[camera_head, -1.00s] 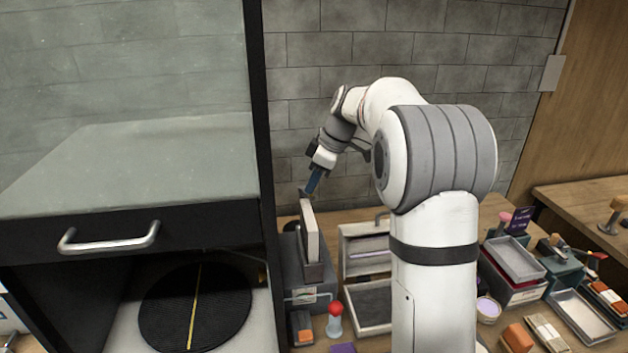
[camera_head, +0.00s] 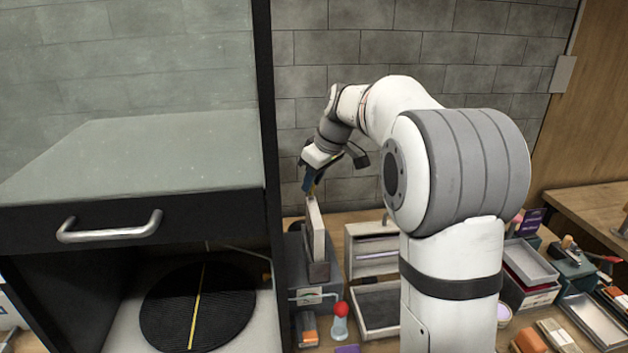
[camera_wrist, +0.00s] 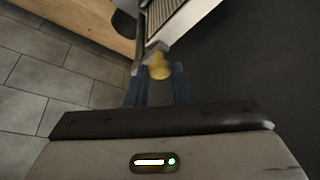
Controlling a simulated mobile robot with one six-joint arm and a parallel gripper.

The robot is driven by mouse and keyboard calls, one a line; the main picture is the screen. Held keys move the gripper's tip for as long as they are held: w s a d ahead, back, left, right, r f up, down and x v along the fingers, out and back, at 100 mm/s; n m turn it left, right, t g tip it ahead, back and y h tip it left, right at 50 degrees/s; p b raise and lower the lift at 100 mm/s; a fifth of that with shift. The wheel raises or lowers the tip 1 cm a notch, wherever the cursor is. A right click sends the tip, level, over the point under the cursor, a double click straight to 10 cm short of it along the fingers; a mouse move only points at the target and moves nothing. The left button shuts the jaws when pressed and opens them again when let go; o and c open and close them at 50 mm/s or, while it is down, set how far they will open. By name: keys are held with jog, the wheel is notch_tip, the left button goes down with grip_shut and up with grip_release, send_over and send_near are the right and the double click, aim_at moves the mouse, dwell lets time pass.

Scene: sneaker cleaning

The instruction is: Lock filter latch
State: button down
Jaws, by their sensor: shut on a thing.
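My gripper (camera_head: 310,186) is at the top of the upright white filter panel (camera_head: 316,232), which stands in the dark grey filter unit (camera_head: 294,262) on the bench. In the wrist view, its two blue fingers (camera_wrist: 159,82) are shut on a small yellow knob (camera_wrist: 159,66), which looks like the filter latch. The knob sits at the end of a pale frame with a pleated filter face (camera_wrist: 182,20). The fingers partly hide the knob's near side. In the head view the latch is too small to make out clearly.
A glass-fronted cabinet with a metal handle (camera_head: 110,228) stands close on the left, with a black round mat (camera_head: 198,308) inside. A grey tiled wall is behind.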

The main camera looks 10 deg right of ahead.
jog(key=c, duration=1.3)
grip_release()
jog(key=v, duration=0.7)
jog(key=shift+s+r+b, duration=0.1)
jog(key=shift+r+b, duration=0.2)
jog(key=shift+r, duration=0.1)
jog(key=s+f+m+h, duration=0.1)
jog(key=s+f+m, duration=0.2)
jog(key=s, duration=0.7)
jog(key=s+d+f+m+h, duration=0.1)
jog(key=s+f+m, duration=0.2)
jog(key=s+f, duration=0.4)
jog(key=s+d+f+m+h, duration=0.1)
jog(key=s+f, duration=0.4)
jog(key=s, duration=0.9)
jog(key=shift+s+d+f+m, duration=0.1)
jog(key=shift+f+m, duration=0.2)
jog(key=shift+m, duration=0.6)
